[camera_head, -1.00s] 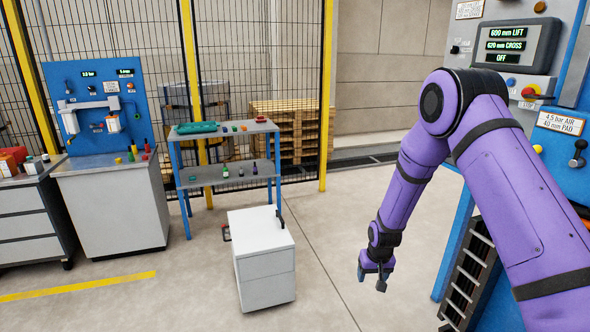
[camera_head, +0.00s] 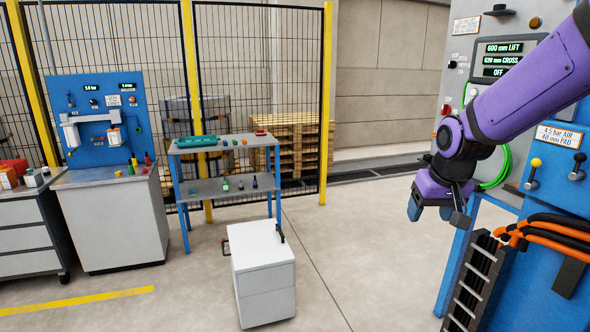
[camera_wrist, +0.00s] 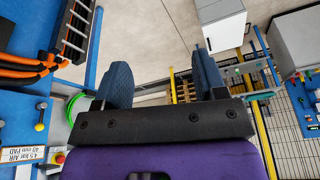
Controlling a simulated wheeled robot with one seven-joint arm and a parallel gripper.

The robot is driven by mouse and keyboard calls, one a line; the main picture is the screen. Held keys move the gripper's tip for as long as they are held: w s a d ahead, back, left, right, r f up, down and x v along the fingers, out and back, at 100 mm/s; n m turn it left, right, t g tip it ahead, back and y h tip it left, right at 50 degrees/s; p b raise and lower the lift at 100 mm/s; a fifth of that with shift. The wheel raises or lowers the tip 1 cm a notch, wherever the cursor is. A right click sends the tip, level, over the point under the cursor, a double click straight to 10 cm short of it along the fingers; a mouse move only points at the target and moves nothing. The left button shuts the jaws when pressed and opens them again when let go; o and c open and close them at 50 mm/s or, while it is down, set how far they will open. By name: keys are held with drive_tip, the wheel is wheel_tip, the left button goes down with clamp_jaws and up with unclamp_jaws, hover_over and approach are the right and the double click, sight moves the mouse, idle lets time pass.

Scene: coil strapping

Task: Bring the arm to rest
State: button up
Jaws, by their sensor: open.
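My gripper (camera_head: 433,212) hangs at the end of my purple arm at the right of the head view, in front of the blue machine (camera_head: 572,205). Its two blue fingers are spread apart with nothing between them. The open fingers also show in the wrist view (camera_wrist: 160,80). A green hose (camera_head: 498,165) passes behind my wrist on the machine's panel.
Orange and black cables (camera_head: 560,232) and a ladder-like cable chain (camera_head: 472,280) are right of my gripper. A white cabinet (camera_head: 263,270) stands on open floor at centre. A two-level shelf (camera_head: 228,143) and a blue-panelled workbench (camera_head: 108,215) stand further left.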

drive_tip(key=s+d+r, duration=0.1)
drive_tip(key=s+r, duration=0.3)
drive_tip(key=s, duration=0.8)
drive_tip(key=s+d+r+t, duration=0.1)
drive_tip(key=s+r, duration=0.4)
drive_tip(key=s, duration=0.7)
drive_tip(key=shift+d+r+t, duration=0.2)
drive_tip(key=shift+r+t, duration=0.05)
drive_tip(key=shift+t, duration=0.05)
